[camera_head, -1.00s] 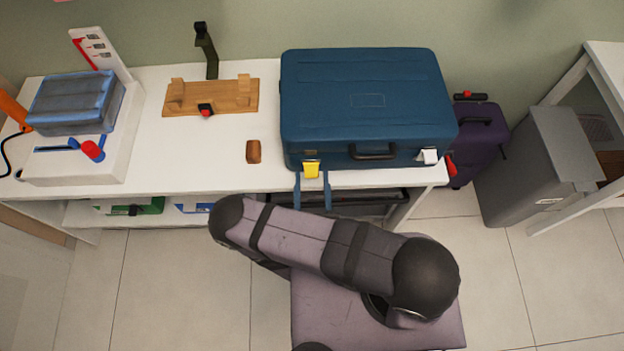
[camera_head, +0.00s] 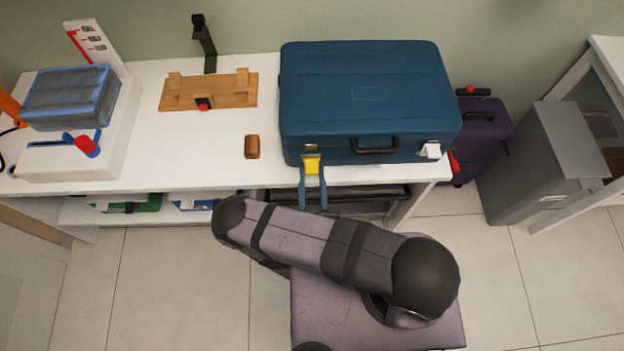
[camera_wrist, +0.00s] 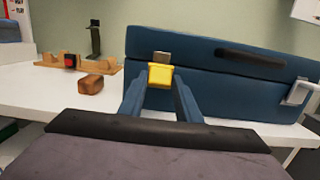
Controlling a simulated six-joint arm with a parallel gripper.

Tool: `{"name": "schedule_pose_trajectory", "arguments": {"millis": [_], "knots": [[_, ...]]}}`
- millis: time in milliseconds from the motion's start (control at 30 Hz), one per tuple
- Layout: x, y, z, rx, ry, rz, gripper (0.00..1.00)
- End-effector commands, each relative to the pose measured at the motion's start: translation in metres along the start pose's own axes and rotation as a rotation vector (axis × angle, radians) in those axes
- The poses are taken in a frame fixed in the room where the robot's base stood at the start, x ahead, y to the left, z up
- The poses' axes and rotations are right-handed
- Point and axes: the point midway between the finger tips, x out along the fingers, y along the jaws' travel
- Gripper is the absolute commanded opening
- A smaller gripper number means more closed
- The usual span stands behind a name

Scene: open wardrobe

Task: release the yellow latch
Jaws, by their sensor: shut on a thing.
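A blue suitcase (camera_head: 365,95) lies closed on the white table, with a dark handle on its front. The yellow latch (camera_head: 312,163) is on the left of its front side, and it also shows in the wrist view (camera_wrist: 161,75) below a metal catch plate. My gripper (camera_head: 312,178) has two blue fingers at the latch. In the wrist view its fingertips (camera_wrist: 161,84) are shut on the yellow latch, one on each side. A white latch (camera_head: 430,150) is on the right of the suitcase front and looks unheld.
A brown block (camera_head: 252,147) lies left of the suitcase on the white table (camera_head: 200,140). A wooden stand (camera_head: 208,92) is behind it. A blue-grey case (camera_head: 68,97) stands at the far left. A purple suitcase (camera_head: 482,130) and grey bin (camera_head: 535,165) stand right.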

Motion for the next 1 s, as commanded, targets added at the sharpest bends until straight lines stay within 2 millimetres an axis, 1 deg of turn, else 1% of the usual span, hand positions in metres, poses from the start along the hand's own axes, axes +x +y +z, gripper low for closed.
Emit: {"name": "schedule_pose_trajectory", "arguments": {"millis": [33, 400, 433, 467, 500, 867, 1000], "knots": [[-0.0008, -0.0001, -0.0052, -0.001, -0.015, -0.001, 0.08], [-0.0010, -0.0001, -0.0016, -0.001, -0.033, -0.001, 0.08], [-0.0010, -0.0001, -0.0016, -0.001, -0.033, -0.001, 0.33], [-0.0011, -0.0001, -0.0016, -0.001, -0.033, -0.001, 0.40], [-0.0011, 0.0000, -0.0016, 0.000, -0.033, -0.001, 0.49], [-0.0017, 0.0003, -0.0021, 0.000, -0.032, 0.000, 0.49], [-0.0056, 0.0013, -0.0031, 0.000, -0.030, 0.003, 0.49]]}}
